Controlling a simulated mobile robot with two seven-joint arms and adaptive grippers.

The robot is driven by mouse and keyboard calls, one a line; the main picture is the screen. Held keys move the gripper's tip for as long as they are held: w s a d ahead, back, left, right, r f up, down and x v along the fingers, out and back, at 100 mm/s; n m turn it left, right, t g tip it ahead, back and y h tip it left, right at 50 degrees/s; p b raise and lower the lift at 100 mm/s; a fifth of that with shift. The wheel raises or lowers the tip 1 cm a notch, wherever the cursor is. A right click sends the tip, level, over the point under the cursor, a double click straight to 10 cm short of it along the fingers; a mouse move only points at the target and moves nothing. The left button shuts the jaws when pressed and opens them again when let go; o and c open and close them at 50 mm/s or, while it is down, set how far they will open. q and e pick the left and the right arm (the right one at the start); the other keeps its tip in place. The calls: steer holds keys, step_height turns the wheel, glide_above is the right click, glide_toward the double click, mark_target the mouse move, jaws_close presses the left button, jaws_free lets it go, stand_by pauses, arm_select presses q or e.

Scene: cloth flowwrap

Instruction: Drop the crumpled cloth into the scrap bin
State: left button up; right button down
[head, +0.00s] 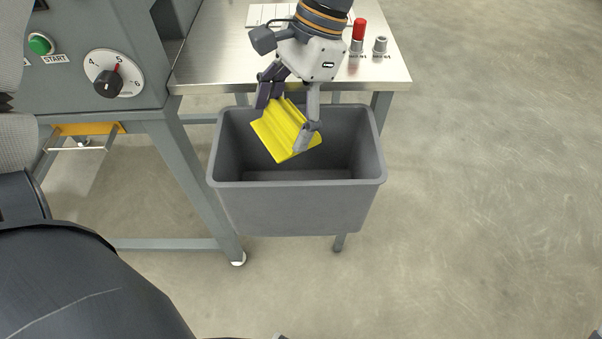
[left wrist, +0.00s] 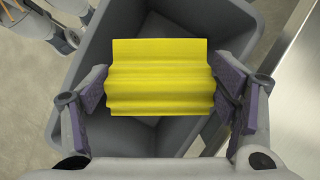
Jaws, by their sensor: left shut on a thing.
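The crumpled cloth (head: 279,131) is yellow with wavy folds. It also shows in the left wrist view (left wrist: 158,78), squeezed between both fingers. My left gripper (head: 287,123) is shut on it and holds it over the open mouth of the scrap bin, tilted. The scrap bin (head: 297,209) is a grey, open-topped rectangular tub. Its inside also shows around the cloth in the left wrist view (left wrist: 100,60). The part of the bin floor that I can see is bare. My right gripper is not in view.
A steel-topped table (head: 222,38) stands behind the bin, with a red-capped part (head: 358,30) and a metal part (head: 380,46) near its right end. A grey machine with a dial (head: 108,84) is at the left. The floor at the right is clear.

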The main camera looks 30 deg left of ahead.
arm_select(q)
steer(key=shift+f, duration=0.7)
steer(key=o, duration=1)
steer(key=shift+r, duration=0.1)
steer(key=shift+c, duration=0.2)
steer(key=v, duration=1.2)
